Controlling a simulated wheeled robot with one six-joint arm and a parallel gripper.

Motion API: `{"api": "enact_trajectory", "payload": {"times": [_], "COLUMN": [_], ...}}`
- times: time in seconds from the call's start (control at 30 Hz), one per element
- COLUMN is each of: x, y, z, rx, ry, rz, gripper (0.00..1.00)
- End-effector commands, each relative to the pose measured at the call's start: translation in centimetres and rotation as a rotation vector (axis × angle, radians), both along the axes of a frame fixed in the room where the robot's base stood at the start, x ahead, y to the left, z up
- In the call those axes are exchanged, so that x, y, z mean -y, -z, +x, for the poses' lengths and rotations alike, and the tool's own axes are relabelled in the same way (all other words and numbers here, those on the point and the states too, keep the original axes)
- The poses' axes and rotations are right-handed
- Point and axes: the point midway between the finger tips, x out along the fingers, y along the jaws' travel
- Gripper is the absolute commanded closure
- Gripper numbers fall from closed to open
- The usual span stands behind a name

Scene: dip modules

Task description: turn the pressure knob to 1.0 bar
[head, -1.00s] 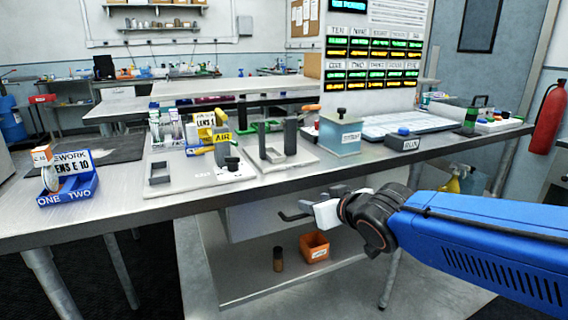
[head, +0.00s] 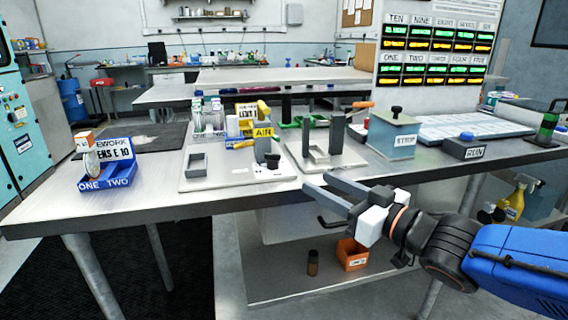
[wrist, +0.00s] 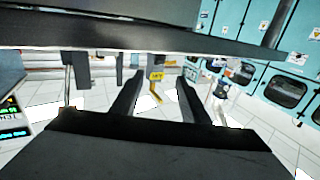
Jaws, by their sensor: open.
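A yellow AIR label (head: 263,132) stands on a pale plate (head: 215,182) on the bench. A small dark knob (head: 272,160) sits on that plate just below the label, beside a grey post; I cannot make out a pressure scale or its setting. My gripper (head: 316,183) is open and empty at the bench's front edge, to the right of and nearer than the knob, apart from it. In the wrist view the two dark fingers (wrist: 160,78) are spread, with the AIR label (wrist: 156,76) seen between them; the knob is not clear there.
A blue tray (head: 108,179) is at the left. An orange bin (head: 352,254) is on the shelf below. Bare bench lies between tray and plate.

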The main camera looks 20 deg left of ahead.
Motion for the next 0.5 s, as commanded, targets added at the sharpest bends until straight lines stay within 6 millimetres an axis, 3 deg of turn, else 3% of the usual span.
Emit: {"api": "enact_trajectory", "payload": {"times": [0.5], "x": [-6.4], "y": [0.1], "z": [3.9], "rx": [-0.003], "ry": [0.000], "rz": [-0.002], "gripper": [0.59]}}
